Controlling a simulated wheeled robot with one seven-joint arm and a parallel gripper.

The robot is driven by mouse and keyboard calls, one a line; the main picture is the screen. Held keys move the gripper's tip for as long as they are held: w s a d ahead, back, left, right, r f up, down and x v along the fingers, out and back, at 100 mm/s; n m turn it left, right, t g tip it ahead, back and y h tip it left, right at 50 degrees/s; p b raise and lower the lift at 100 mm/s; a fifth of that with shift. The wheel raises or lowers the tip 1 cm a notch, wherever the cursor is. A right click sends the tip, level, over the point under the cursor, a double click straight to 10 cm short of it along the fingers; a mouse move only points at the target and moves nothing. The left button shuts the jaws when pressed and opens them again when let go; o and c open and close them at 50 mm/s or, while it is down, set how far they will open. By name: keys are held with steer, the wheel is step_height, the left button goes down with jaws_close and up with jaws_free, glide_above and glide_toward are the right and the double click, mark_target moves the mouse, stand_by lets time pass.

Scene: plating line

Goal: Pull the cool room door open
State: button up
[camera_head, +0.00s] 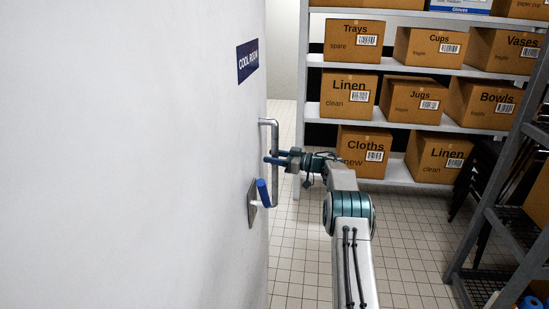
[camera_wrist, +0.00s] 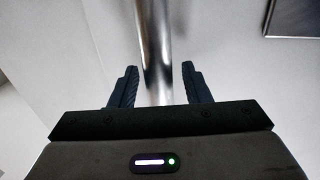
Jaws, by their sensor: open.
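The white cool room door (camera_head: 150,160) fills the left of the head view, with a blue "COOL ROOM" sign (camera_head: 247,61) on it. A vertical metal bar handle (camera_head: 275,185) stands off the door near its right edge. A blue lever (camera_head: 262,192) on a metal plate sits beside the handle's lower part. My gripper (camera_head: 274,157) is at the upper half of the handle, open. In the wrist view the open fingers (camera_wrist: 158,85) stand on either side of the handle bar (camera_wrist: 154,40), with gaps on both sides.
Shelves (camera_head: 440,70) with labelled cardboard boxes stand behind and right of my arm. A dark metal rack (camera_head: 505,215) stands at the right. The tiled floor (camera_head: 300,260) between door and rack is clear.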

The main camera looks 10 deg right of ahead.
steer(key=shift+d, duration=0.15)
steer(key=b+v, duration=0.4)
steer(key=v, duration=0.9)
steer(key=shift+s+d, duration=0.2)
steer(key=w+a+r+m+t+h, duration=0.1)
steer(key=w+r+m+t+h, duration=0.2)
steer(key=r, duration=0.4)
steer(key=a+r+m+t+h, duration=0.1)
steer(key=r+t+h, duration=0.25)
steer(key=r, duration=0.35)
steer(key=s+a+r+m+t+h, duration=0.1)
steer(key=s+r+m+h, duration=0.5)
steer(key=h, duration=0.3)
steer(key=s+a+f+g, duration=0.4)
steer(key=s+f, duration=0.3)
steer(key=s, duration=0.7)
steer(key=s+a+f+m+g, duration=0.1)
steer(key=s+a+f+g, duration=0.4)
steer(key=s, duration=1)
steer(key=s+a+f+g, duration=0.4)
steer(key=s+f, duration=0.5)
steer(key=s, duration=0.6)
steer(key=shift+s+a, duration=0.25)
steer(key=shift+a, duration=0.7)
